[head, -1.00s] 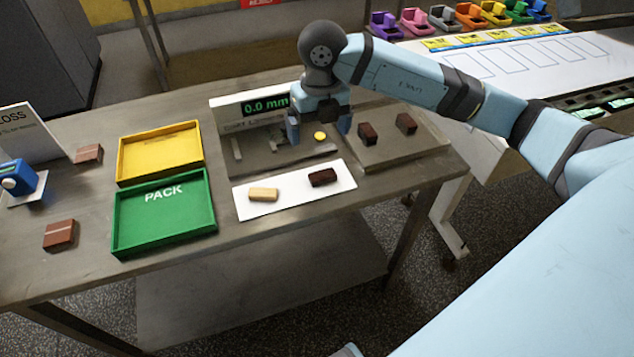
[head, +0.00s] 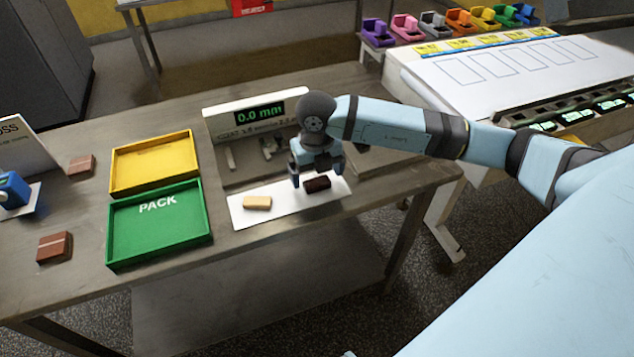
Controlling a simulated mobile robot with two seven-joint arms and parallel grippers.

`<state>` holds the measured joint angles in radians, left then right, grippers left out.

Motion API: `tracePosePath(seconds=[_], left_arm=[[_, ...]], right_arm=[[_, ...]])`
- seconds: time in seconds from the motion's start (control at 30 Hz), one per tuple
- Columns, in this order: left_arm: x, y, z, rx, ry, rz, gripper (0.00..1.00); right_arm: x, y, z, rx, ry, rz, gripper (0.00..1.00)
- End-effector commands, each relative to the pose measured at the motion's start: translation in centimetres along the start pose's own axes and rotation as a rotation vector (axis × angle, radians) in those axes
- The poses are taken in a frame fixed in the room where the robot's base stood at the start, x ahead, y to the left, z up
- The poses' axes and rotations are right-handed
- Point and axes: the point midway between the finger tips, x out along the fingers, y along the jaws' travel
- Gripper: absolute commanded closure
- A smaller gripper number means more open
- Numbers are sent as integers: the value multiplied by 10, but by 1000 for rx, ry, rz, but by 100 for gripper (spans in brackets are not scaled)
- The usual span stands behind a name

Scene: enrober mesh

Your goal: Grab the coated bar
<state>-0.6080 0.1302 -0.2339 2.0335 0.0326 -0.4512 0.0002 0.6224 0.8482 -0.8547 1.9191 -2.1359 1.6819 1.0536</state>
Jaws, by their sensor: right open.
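The coated bar, a dark brown block (head: 317,184), lies on the right part of a white mat (head: 284,203). A pale uncoated bar (head: 257,202) lies on the left part of the same mat. My right gripper (head: 317,180) is open and points down right at the dark bar, one finger at the bar's left end. I cannot tell whether the fingers touch the bar. My left gripper is not in view.
A gauge reading 0.0 mm (head: 258,114) stands behind the mat. A green PACK tray (head: 160,228) and a yellow tray (head: 153,164) are to the left. Two brown blocks (head: 54,246) (head: 81,165) lie further left. The table's front edge is close to the mat.

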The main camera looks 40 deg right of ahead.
Motion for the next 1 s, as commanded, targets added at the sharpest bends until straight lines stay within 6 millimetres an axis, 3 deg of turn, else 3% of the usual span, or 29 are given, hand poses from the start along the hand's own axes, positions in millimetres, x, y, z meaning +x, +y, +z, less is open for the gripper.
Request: tracePosePath(seconds=[0.13,0.37,0.53,0.57,1.0], left_arm=[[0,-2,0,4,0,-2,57],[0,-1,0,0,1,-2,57],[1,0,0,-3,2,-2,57],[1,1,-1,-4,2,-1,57],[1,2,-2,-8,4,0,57]], right_arm=[[19,0,-1,0,2,0,4],[20,0,0,0,1,0,7],[20,0,0,0,1,0,46],[20,0,0,0,1,0,48],[13,1,0,-1,-1,2,48]])
